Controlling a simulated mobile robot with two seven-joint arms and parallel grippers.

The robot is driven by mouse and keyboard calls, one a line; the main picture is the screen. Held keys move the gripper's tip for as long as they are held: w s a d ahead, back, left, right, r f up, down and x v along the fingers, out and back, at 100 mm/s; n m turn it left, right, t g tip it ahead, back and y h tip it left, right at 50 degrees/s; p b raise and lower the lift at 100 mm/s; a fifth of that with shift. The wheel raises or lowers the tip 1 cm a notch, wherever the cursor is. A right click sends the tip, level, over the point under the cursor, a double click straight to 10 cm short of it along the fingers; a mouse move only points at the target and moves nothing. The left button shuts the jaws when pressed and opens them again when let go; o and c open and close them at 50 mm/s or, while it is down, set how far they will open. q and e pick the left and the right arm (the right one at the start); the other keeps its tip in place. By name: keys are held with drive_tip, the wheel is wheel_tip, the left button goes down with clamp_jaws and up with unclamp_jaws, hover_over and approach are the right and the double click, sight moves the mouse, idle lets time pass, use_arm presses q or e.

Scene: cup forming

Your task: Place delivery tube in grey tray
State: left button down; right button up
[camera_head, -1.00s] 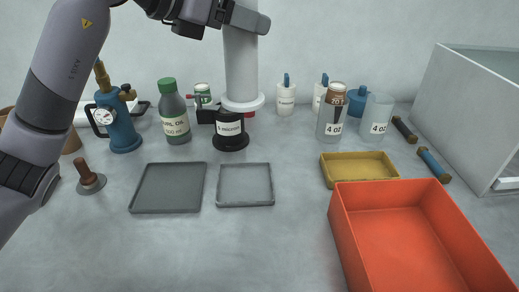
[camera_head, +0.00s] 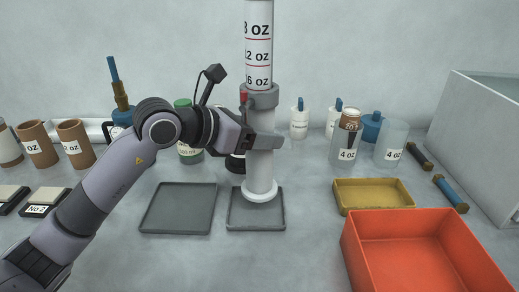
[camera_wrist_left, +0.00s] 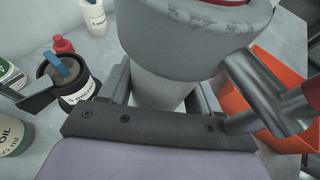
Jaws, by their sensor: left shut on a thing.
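The delivery tube (camera_head: 261,165) is a tall white upright tube with black ounce marks, a grey collar and a round base flange. My left gripper (camera_head: 266,142) is shut on it below the collar. In the left wrist view, the tube (camera_wrist_left: 158,88) stands between the fingers and its collar fills the top. The flange is over the rear part of the smaller grey tray (camera_head: 256,224); I cannot tell whether it touches the tray floor. A larger dark grey tray (camera_head: 178,207) lies empty to the left. My right gripper is not in view.
An orange bin (camera_head: 425,255) and a yellow tray (camera_head: 374,196) are at the right. A dark pot (camera_wrist_left: 76,82) and bottles stand close behind the tube. Brown cups (camera_head: 76,143) are at the left. The front middle of the table is clear.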

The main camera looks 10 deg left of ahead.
use_arm(q)
drive_tip(key=shift+f, duration=1.85)
drive_tip(key=shift+f, duration=0.15)
drive_tip(key=shift+c, duration=1.1)
unclamp_jaws()
drive_tip(key=shift+f, duration=0.1)
drive_tip(key=shift+r, duration=0.3)
drive_tip(key=b+v, duration=0.1)
drive_tip(key=v, duration=1.1)
drive_tip(key=shift+f, duration=0.1)
